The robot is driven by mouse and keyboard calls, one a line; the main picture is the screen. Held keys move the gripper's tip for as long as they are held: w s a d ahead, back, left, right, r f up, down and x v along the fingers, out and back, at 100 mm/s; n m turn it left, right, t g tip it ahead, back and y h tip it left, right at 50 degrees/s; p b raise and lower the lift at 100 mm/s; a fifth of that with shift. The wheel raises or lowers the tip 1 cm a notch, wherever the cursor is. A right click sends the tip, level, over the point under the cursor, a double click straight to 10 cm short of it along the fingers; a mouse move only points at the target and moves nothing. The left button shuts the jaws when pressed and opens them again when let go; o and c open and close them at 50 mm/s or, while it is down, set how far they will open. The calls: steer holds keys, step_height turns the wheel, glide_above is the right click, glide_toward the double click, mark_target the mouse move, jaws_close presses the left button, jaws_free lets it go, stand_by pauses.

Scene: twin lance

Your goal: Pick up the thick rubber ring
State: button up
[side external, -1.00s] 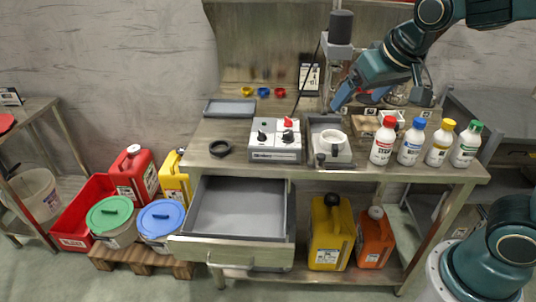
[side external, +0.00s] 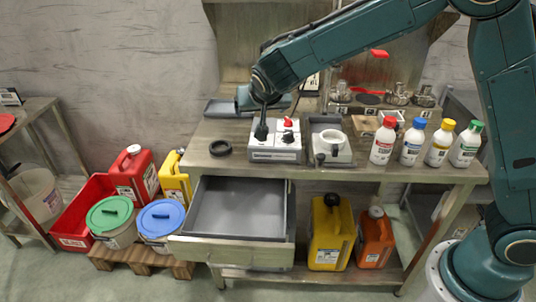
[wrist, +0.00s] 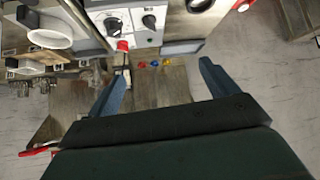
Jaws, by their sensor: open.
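The thick rubber ring (side external: 220,148) is black and lies flat on the workbench, left of the control box, in the side view. In the wrist view a dark curved thing at the top edge (wrist: 199,5) appears to be this ring, partly cut off. My gripper (side external: 243,98) is behind the ring and control box, over the grey tray area, apart from the ring. In the wrist view my gripper (wrist: 160,85) has its two fingers spread wide with nothing between them.
The control box (side external: 274,148) with knobs stands right of the ring. The grey tray (side external: 218,107) lies behind it, partly hidden by my gripper. An open drawer (side external: 238,210) juts out below the bench front. Several bottles (side external: 411,143) stand at the right. Bench around the ring is clear.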

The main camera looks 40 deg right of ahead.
steer(key=w+a+f+t+h, duration=0.1)
steer(key=w+a+f, duration=0.2)
steer(key=f, duration=0.4)
steer(key=w+a+f+t+h, duration=0.1)
steer(key=w+a+f, duration=0.3)
steer(key=a+f, duration=0.2)
steer(key=shift+a+f+t, duration=0.3)
steer(key=shift+f+t, duration=0.1)
steer(key=shift+w, duration=0.1)
steer(key=shift+x, duration=4.25)
steer(key=shift+w+d, duration=0.1)
steer(key=shift+x, duration=2.45)
steer(key=c, duration=1.1)
